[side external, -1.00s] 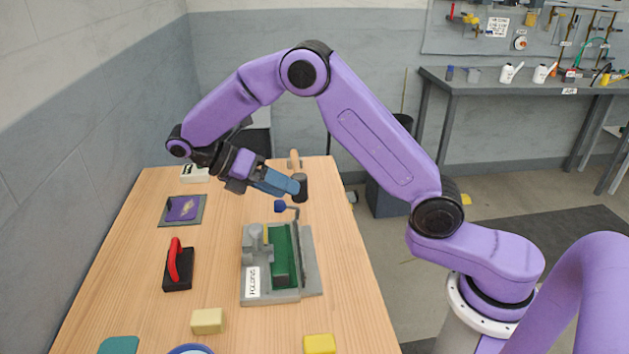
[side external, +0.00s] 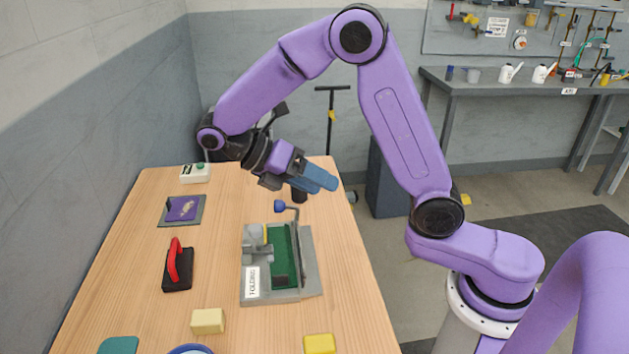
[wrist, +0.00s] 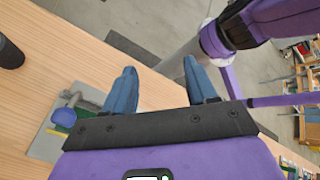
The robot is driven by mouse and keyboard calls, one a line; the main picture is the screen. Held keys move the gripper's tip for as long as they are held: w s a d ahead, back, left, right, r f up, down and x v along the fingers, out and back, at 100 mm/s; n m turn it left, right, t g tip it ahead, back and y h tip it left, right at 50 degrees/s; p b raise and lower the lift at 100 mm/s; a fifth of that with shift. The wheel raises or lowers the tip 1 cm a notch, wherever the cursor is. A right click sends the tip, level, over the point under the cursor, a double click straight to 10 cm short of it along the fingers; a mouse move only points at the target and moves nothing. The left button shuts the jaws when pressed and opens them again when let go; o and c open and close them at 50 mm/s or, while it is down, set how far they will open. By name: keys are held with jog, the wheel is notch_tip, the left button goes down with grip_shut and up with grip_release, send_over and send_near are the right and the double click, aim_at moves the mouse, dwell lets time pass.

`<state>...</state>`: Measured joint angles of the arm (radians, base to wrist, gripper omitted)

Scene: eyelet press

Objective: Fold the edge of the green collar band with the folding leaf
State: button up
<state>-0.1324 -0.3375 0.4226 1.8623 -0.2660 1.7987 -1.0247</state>
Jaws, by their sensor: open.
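The folding press (side external: 252,298), with a label reading FOLDING, sits on the wooden table. The green collar band (side external: 283,262) lies in it, beside an upright grey folding leaf (side external: 297,258). A crank handle with a blue knob (side external: 279,206) stands at the leaf's far end; the knob also shows in the wrist view (wrist: 64,117). My gripper (side external: 328,181) is raised above and beyond the knob, apart from the press. In the wrist view its two blue fingers (wrist: 160,88) are spread with nothing between them. The press is mostly hidden there.
A black cylindrical object (side external: 299,195) stands behind the press, partly hidden by my gripper. A red-handled black block (side external: 177,270), a purple patch on a grey plate (side external: 182,209) and a cream block (side external: 208,321) lie to the left. A yellow block (side external: 319,344) lies in front.

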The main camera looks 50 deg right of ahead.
jog(key=c, duration=0.5)
jog(key=shift+s+d+m+y, duration=0.1)
jog(key=shift+d+m+y, duration=0.1)
jog(key=shift+m+y, duration=0.1)
jog(key=c, duration=0.5)
jog(key=m+y, duration=0.1)
jog(key=s+d+m+g+y, duration=0.1)
jog(key=m+y, duration=0.1)
jog(key=d+m+y, duration=0.1)
jog(key=y, duration=0.1)
jog(key=shift+s+f+m, duration=0.3)
jog(key=shift+s+f, duration=0.05)
grip_shut()
jog(key=w+d+r+m+t+y, duration=0.1)
jog(key=w+d+m+t+y, duration=0.1)
jog(key=d+m+t+y, duration=0.65)
jog(key=w+d+r+m+t+y, duration=0.15)
jog(key=m+t, duration=0.45)
jog(key=m, duration=0.7)
jog(key=x, duration=1.4)
jog(key=shift+w+a+r, duration=0.1)
jog(key=shift+w+a, duration=0.2)
jog(key=shift+a, duration=0.1)
